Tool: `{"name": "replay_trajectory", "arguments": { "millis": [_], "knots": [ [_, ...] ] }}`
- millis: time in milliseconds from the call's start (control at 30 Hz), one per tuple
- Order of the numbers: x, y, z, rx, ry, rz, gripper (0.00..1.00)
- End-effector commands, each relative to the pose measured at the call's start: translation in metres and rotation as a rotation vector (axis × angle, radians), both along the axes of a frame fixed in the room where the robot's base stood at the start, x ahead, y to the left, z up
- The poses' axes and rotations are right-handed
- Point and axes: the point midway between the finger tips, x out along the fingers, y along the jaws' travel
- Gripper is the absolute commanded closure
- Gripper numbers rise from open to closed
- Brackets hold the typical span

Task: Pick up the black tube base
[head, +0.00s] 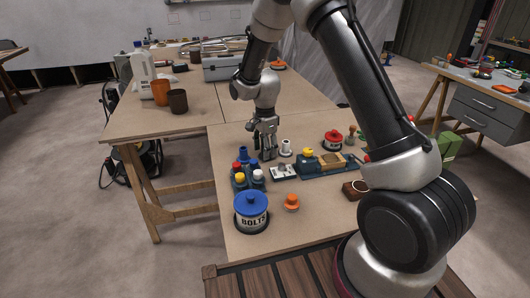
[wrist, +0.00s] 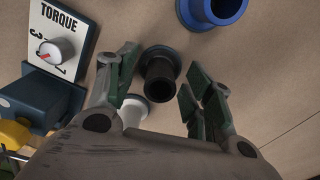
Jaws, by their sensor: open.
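The black tube base (wrist: 158,68) shows in the wrist view as a dark hollow tube on a round foot, standing on the wooden bench top. It lies between the two fingers of my gripper (wrist: 161,77), with a gap to each side. My gripper is open and empty, pointing down over it. In the head view my gripper (head: 263,150) is low over the bench, and I cannot make out the black tube base there. A blue tube base (wrist: 212,8) and a white tube base (wrist: 133,110) stand close by; the white one is partly covered by my gripper.
A torque gauge panel (wrist: 57,42) is left of the fingers in the wrist view. In the head view, several small bottles (head: 247,177), a blue-lidded bolts tin (head: 251,212), an orange knob (head: 292,202) and a red-lidded tin (head: 333,140) surround the spot.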

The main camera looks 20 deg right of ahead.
Motion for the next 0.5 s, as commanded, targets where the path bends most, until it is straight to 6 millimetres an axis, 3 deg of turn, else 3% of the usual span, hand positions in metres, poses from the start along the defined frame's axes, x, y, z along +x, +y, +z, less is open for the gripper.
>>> {"name": "replay_trajectory", "arguments": {
  "millis": [133,400,500],
  "knots": [
    [0.0001,0.0000,0.0004,0.000,0.000,0.000,0.50],
    [0.0002,0.0001,0.0007,0.000,-0.001,0.001,0.99],
    [0.0003,0.0001,0.0008,0.000,-0.001,0.001,1.00]
  ]
}}
